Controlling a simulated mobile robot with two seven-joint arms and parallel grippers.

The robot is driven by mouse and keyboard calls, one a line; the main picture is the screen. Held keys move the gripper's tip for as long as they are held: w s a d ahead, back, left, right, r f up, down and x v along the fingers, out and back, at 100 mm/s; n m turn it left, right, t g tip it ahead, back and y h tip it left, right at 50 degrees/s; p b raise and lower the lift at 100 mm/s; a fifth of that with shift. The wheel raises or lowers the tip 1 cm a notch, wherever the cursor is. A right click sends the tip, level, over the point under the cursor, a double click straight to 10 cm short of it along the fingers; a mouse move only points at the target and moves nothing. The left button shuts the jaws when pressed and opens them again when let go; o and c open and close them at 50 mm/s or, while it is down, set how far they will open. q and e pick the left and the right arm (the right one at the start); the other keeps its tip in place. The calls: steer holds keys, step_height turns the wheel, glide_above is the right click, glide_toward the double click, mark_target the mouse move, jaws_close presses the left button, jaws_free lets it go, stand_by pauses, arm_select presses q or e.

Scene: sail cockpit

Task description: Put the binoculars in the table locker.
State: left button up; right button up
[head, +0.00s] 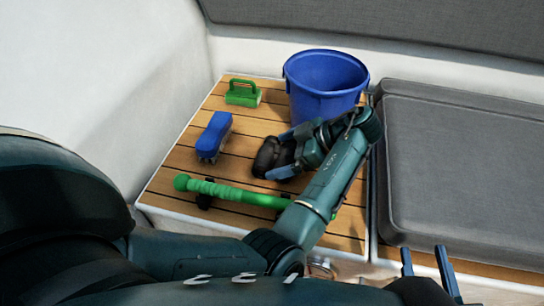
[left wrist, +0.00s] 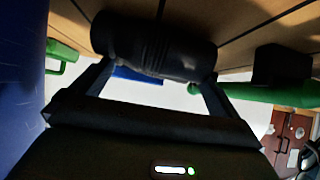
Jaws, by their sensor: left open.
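The black binoculars (head: 268,158) lie on the slatted wooden top, in front of the blue bucket. My left gripper (head: 281,156) is open at the binoculars, with one finger on either side of them in the head view. In the left wrist view the dark barrel of the binoculars (left wrist: 155,45) spans the gap between the fingertips, and part of it is hidden. I cannot tell whether the fingers touch it. My right gripper (head: 426,262) is at the lower right, its two fingers apart and empty. I cannot make out the table locker in either view.
A blue bucket (head: 325,85) stands behind my left gripper. A grey cushion (head: 460,160) is to the right.

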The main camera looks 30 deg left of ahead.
arm_select(q)
steer(key=c, duration=1.3)
steer(key=shift+r, duration=0.1)
steer(key=shift+c, duration=1.1)
